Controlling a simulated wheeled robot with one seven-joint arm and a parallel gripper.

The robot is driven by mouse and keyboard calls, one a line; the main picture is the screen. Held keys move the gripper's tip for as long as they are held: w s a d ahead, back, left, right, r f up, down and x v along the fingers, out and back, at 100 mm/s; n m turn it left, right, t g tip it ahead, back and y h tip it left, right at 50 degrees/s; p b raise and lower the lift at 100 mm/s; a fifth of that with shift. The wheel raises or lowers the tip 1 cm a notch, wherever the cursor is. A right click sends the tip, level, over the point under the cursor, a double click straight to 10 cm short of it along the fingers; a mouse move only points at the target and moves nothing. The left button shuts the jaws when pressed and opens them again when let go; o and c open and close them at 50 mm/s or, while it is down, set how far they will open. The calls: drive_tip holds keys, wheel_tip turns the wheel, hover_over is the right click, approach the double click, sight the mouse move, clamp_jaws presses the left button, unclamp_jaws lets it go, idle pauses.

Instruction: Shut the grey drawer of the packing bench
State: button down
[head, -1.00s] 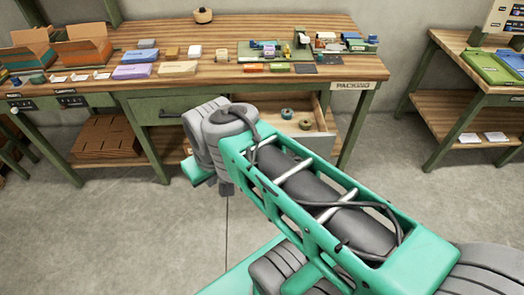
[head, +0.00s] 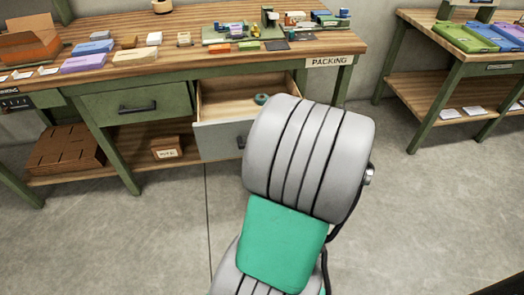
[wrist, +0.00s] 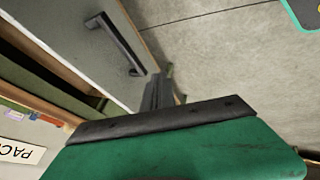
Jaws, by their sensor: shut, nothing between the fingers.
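The grey drawer (head: 218,139) of the packing bench (head: 205,71) stands pulled out below the bench top, right of a closed green drawer (head: 139,106). A round teal roll (head: 261,99) lies inside it. My arm covers the right part of its front in the head view. In the wrist view the drawer's grey front (wrist: 68,38) and its dark bar handle (wrist: 115,43) fill the upper left. My gripper (wrist: 160,92) is shut and empty, close to the handle's lower end. I cannot tell whether it touches the front. The head view hides my gripper behind the arm.
Small goods and boxes cover the bench top. A cardboard box (head: 166,148) and a brown carton stack (head: 65,150) sit on its lower shelf. Another bench (head: 449,83) stands at right. The concrete floor (head: 430,220) in front is clear.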

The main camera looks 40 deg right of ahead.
drive_tip(key=w+d+f, duration=0.2)
drive_tip(key=w+f, duration=0.3)
drive_tip(key=w, duration=0.2)
drive_tip(key=shift+w+f, duration=0.2)
drive_tip(key=shift+f, duration=0.1)
